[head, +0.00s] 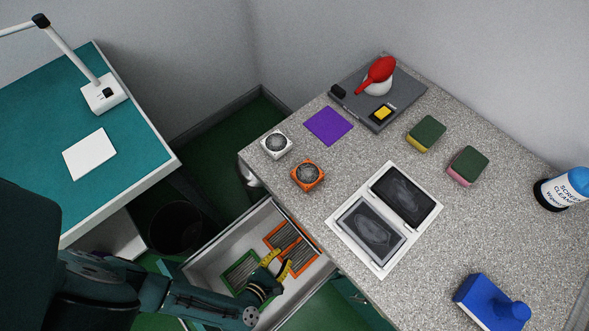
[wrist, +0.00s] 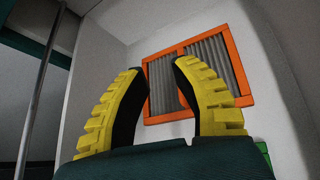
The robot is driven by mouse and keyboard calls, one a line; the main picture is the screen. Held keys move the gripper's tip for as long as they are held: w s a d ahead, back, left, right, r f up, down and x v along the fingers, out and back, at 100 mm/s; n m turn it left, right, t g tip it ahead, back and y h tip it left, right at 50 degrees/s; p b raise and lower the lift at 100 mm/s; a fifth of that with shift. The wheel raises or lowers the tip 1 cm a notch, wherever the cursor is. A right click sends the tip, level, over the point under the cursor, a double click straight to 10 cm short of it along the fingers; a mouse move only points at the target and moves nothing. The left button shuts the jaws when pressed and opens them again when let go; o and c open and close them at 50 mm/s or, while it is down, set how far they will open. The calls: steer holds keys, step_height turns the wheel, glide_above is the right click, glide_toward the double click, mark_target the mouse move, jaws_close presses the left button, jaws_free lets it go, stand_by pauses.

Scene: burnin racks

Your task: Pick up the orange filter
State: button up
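The orange filter (head: 277,236), an orange frame around grey pleats, lies in the open drawer. It also shows beyond my fingers in the wrist view (wrist: 237,68), apparently flat on the drawer floor. My gripper (head: 281,260) is over the drawer, and its yellow-and-black fingers partly cover the filter in the head view. In the wrist view my gripper (wrist: 160,68) is open, with a gap between the fingertips and nothing held. The fingertips overlap the filter's left part in that picture. I cannot tell whether they touch it.
A green-framed filter (head: 240,271) lies left of the orange one in the drawer (head: 214,254). The drawer walls stand close around both. The speckled counter (head: 300,215) is right of the drawer, with an orange fan (head: 308,176) and a white fan (head: 276,144) on it.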

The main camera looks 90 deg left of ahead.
steer(key=b, duration=0.3)
glide_toward(292, 246)
steer(key=shift+w+a+f, duration=0.15)
steer(key=shift+w+a, duration=0.2)
steer(key=shift+a, duration=0.2)
steer(key=shift+w+a+f, duration=0.15)
steer(key=shift+w+a, duration=0.25)
steer(key=shift+a, duration=0.15)
steer(key=shift+x, duration=1)
steer(key=a+f+b, duration=0.1)
steer(key=w+a+f+b, duration=0.1)
steer(key=a, duration=0.1)
steer(key=shift+f, duration=0.4)
steer(key=shift+w+a+f, duration=0.2)
steer(key=shift+w+a, duration=0.15)
steer(key=shift+a, duration=0.1)
steer(key=shift+o, duration=0.2)
jaws_close()
